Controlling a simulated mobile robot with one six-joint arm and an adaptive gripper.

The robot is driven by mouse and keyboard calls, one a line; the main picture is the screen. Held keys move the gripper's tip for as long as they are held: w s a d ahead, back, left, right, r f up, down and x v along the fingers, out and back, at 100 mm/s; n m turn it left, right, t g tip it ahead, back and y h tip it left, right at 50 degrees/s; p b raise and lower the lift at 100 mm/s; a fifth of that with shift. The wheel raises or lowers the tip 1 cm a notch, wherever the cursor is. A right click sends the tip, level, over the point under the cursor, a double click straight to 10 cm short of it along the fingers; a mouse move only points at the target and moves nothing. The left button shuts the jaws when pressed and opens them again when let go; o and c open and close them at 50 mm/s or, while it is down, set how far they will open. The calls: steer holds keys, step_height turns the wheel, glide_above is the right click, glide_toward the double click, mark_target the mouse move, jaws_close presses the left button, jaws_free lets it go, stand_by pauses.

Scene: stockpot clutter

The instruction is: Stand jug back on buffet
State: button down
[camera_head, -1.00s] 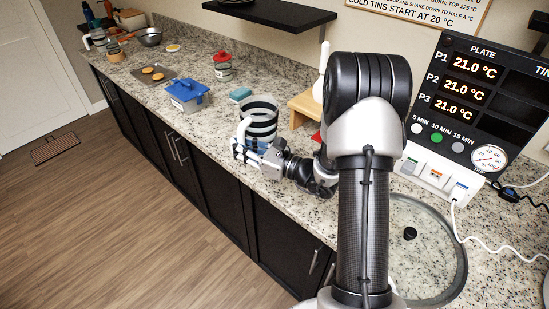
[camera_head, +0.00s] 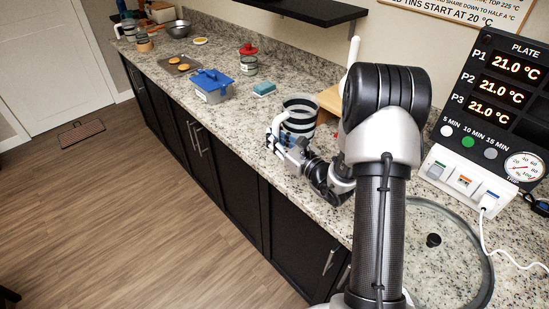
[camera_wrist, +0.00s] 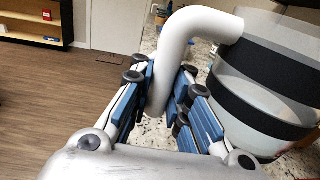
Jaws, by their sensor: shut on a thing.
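The jug (camera_head: 297,120) has black, white and grey bands and a plain white handle. In the head view it looks roughly upright over the granite counter (camera_head: 235,117). I cannot tell whether its base touches the counter, as my gripper and arm hide part of it. My gripper (camera_head: 279,146) reaches it from the front and is shut on the handle. In the wrist view the blue-padded fingers (camera_wrist: 170,88) lie on both sides of the white handle (camera_wrist: 178,45), with the banded body (camera_wrist: 265,85) to the right.
A blue sponge (camera_head: 264,88), a blue-lidded box (camera_head: 212,86) and a red-lidded jar (camera_head: 249,62) stand farther along the counter. A wooden stand (camera_head: 331,97) is just behind the jug. A glass lid (camera_head: 482,258) and a display panel (camera_head: 500,85) are at right.

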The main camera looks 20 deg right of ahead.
step_height(320, 180, down, 7)
steer(key=shift+w+r+b, duration=0.1)
steer(key=shift+r+b, duration=0.1)
steer(key=shift+b, duration=0.7)
steer(key=shift+r, duration=0.1)
steer(key=c, duration=2.1)
jaws_free()
steer(key=shift+f, duration=0.25)
steer(key=o, duration=0.6)
steer(key=shift+c, duration=0.2)
steer(key=shift+r, duration=0.1)
